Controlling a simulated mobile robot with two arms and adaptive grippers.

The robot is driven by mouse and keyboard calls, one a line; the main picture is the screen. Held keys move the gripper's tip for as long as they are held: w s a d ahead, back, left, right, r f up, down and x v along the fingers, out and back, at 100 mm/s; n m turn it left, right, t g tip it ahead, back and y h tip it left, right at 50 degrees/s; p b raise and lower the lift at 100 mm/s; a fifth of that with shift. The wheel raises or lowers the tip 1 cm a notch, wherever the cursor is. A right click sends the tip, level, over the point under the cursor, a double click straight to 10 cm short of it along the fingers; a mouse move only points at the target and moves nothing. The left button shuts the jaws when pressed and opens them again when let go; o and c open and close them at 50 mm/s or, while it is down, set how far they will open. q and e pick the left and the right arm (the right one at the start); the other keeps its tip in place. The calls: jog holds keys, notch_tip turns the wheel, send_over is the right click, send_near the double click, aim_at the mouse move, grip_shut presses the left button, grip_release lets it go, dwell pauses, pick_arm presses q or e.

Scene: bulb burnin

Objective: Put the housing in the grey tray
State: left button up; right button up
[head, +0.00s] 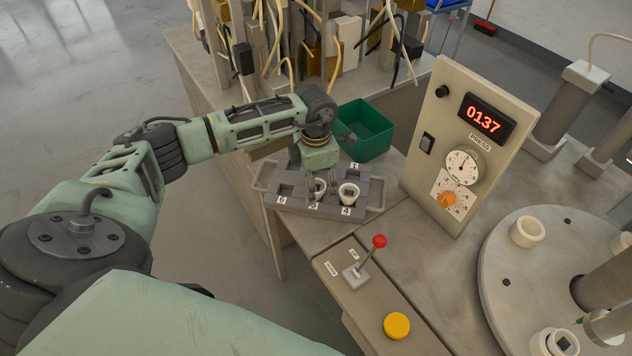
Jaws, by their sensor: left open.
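The grey tray (376,208) stands on the bench corner, with numbered square slots; labels such as 3, 4 and 6 show. A white cup-shaped housing (349,195) sits upright in the slot by label 4. Another white housing (319,189) sits by label 3, partly hidden by my left gripper (319,190). The gripper points down, its open fingers at this housing; whether they touch it I cannot tell. More white housings stand on the round turntable at right, one at its upper left (527,232) and one at the front (556,343). My right gripper is not in view.
A green bin (365,130) stands just behind the tray. A press panel (462,145) reading 0137 rises to the right. A red-knobbed lever (364,262) and a yellow button (397,325) are in front. Cables and posts crowd the back.

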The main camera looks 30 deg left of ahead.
pick_arm(q)
jog(key=shift+r, duration=0.2)
jog(key=shift+w+r, duration=0.1)
jog(key=shift+r, duration=0.15)
notch_tip(320, 180, up, 11)
jog(key=b, duration=0.3)
jog(key=shift+r+b, duration=0.2)
jog(key=shift+b, duration=0.2)
jog(key=shift+d, duration=0.1)
